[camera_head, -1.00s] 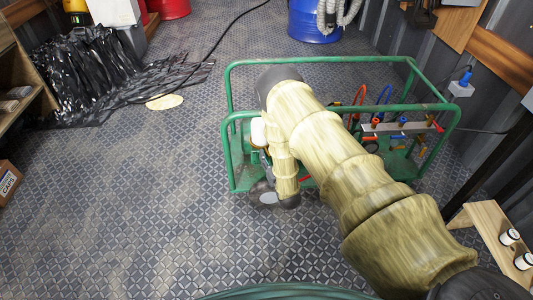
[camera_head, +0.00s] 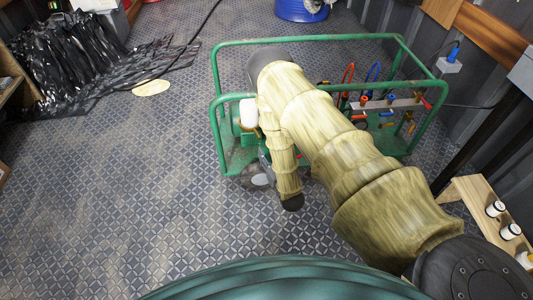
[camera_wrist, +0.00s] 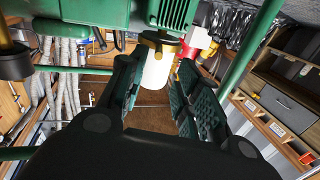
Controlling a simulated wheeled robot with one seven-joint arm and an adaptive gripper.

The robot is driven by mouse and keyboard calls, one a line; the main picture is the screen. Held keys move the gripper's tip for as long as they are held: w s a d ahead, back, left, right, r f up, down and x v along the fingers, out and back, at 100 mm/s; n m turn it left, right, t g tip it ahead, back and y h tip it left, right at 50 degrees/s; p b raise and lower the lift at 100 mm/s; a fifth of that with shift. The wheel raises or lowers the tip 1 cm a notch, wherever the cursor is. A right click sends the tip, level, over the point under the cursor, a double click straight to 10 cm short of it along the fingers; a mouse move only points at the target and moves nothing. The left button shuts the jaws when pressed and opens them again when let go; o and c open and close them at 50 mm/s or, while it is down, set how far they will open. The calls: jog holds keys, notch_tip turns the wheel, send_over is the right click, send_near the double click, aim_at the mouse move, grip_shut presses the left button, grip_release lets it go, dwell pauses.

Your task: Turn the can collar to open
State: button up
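A white can (camera_wrist: 157,68) with a brass-coloured collar (camera_wrist: 160,38) hangs beneath a green machine (camera_wrist: 172,14) in the wrist view. My gripper (camera_wrist: 157,80) is open, with one dark finger on each side of the can. Gaps show between the fingers and the can, and I see no contact. In the head view, the white can (camera_head: 248,113) shows at the left end of the green frame cart (camera_head: 222,68), beside my arm.
Red and blue valves and hoses (camera_head: 372,98) fill the cart's right end. A wooden shelf (camera_head: 480,195) with small white bottles stands at the right. Black sheeting (camera_head: 70,60) lies at the upper left. The patterned floor (camera_head: 110,210) left of the cart is clear.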

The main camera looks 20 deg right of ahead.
jog(key=shift+a, duration=0.2)
grip_shut()
jog(key=a+n+h+b, duration=0.35)
jog(key=a+n, duration=0.65)
jog(key=n, duration=0.5)
jog(key=w+d+b, duration=0.5)
jog(key=w+d, duration=0.1)
jog(key=w, duration=0.2)
jog(key=shift+w+d+r+g, duration=0.2)
jog(key=shift+w+d+g, duration=0.1)
jog(key=shift+w, duration=0.1)
